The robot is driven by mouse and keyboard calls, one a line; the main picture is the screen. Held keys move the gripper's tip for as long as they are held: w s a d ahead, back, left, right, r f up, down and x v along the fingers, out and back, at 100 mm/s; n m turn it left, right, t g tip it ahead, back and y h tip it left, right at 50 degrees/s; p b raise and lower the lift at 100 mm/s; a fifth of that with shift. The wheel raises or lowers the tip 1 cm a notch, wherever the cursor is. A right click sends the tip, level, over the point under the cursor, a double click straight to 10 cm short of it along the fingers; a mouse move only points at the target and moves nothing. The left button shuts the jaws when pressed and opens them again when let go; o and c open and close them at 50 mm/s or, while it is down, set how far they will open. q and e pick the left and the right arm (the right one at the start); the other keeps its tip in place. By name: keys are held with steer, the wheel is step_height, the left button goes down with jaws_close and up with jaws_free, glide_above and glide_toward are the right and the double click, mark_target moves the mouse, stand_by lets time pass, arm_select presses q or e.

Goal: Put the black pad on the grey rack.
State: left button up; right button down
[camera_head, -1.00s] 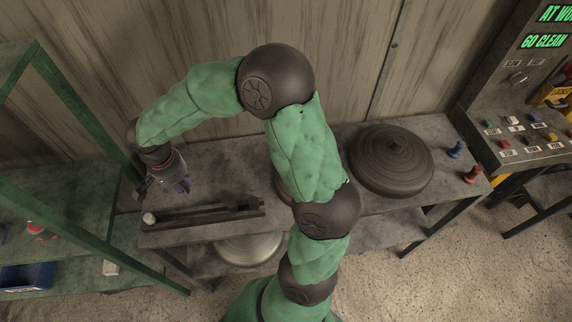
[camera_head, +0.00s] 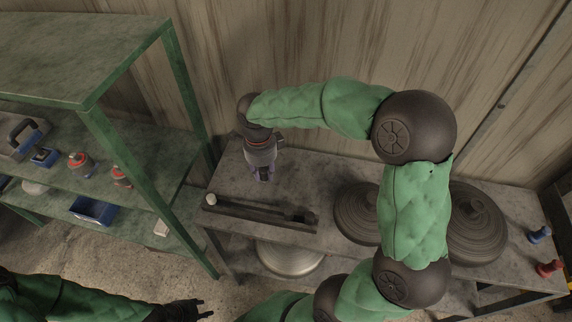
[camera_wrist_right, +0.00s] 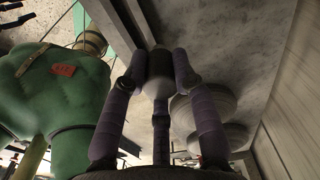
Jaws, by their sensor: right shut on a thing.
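My right gripper (camera_head: 262,176) points down over the left part of the grey bench, just behind the long dark grey rack (camera_head: 248,213). In the right wrist view its purple fingers (camera_wrist_right: 158,85) are closed around a small dark rounded piece with a paler lower end, which I take as the black pad (camera_wrist_right: 157,68). The pad is hidden by the fingers in the head view. The rack carries a small white piece (camera_head: 211,199) at its left end and a dark piece (camera_head: 298,215) near its right end. My left gripper (camera_head: 203,309) is low at the left, open and apart from the bench.
Two dark ridged round dishes (camera_head: 476,222) stand on the bench's right part. A pale round dish (camera_head: 290,260) sits below the rack. Green shelving (camera_head: 150,190) with a blue bin (camera_head: 93,211) borders the bench on the left. A wooden wall rises behind.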

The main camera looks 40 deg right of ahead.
steer(key=w+d+f, duration=0.2)
steer(key=w+f, duration=0.1)
steer(key=w+d+f+b, duration=0.1)
steer(key=w+d+f, duration=0.1)
steer(key=w+f, duration=0.1)
steer(key=w+d+f, duration=0.2)
steer(key=w+f, duration=0.1)
steer(key=w, duration=0.2)
steer(key=shift+d+b, duration=0.25)
steer(key=shift+b, duration=0.1)
steer(key=shift+w+d+f, duration=0.15)
steer(key=shift+w+f, duration=0.05)
steer(key=shift+f, duration=0.15)
steer(key=shift+f+b, duration=0.3)
steer(key=shift+f, duration=1.2)
steer(key=shift+f, duration=0.15)
steer(key=c, duration=1)
jaws_free()
